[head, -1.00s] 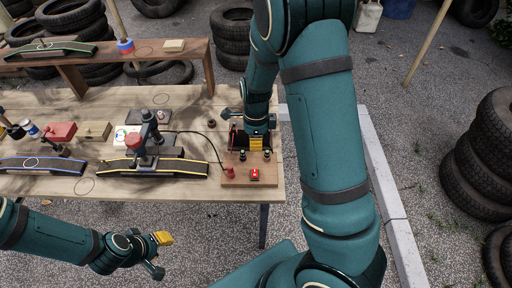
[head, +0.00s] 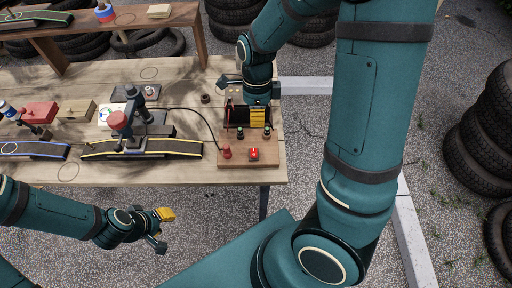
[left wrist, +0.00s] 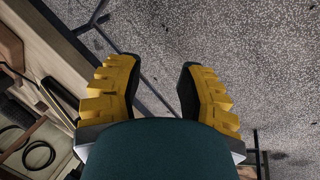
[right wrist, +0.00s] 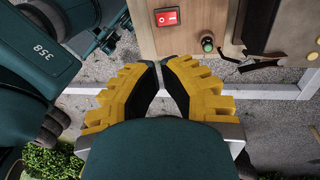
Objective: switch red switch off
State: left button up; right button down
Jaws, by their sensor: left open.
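The red switch (head: 254,154) is a small rocker on a wooden board (head: 235,160) at the bench's right end. It shows in the right wrist view (right wrist: 167,17), with a white mark, just beyond the fingertips. My right gripper (head: 257,118) is over the far part of the board, behind the switch in the head view and apart from it.
A red knob (head: 227,152) with a black cable and dark-green buttons (head: 240,133) are close to the switch on the board. A red-topped tool (head: 119,121) stands left on the bench (head: 190,172). Tyres (head: 480,140) stand at the right.

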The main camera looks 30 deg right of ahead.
aim_at(257, 156)
jog(key=shift+s, duration=0.15)
jog(key=f+b, duration=0.1)
jog(key=f, duration=0.3)
jog(key=s+a+f+b, duration=0.1)
jog(key=f, duration=0.3)
jog(key=s+f+b, duration=0.1)
jog(key=f+b, duration=0.1)
jog(key=f, duration=0.2)
jog(key=shift+a, duration=0.15)
jog(key=shift+s+a+f+b, duration=0.1)
jog(key=shift+f+b, duration=0.2)
jog(key=shift+f, duration=0.55)
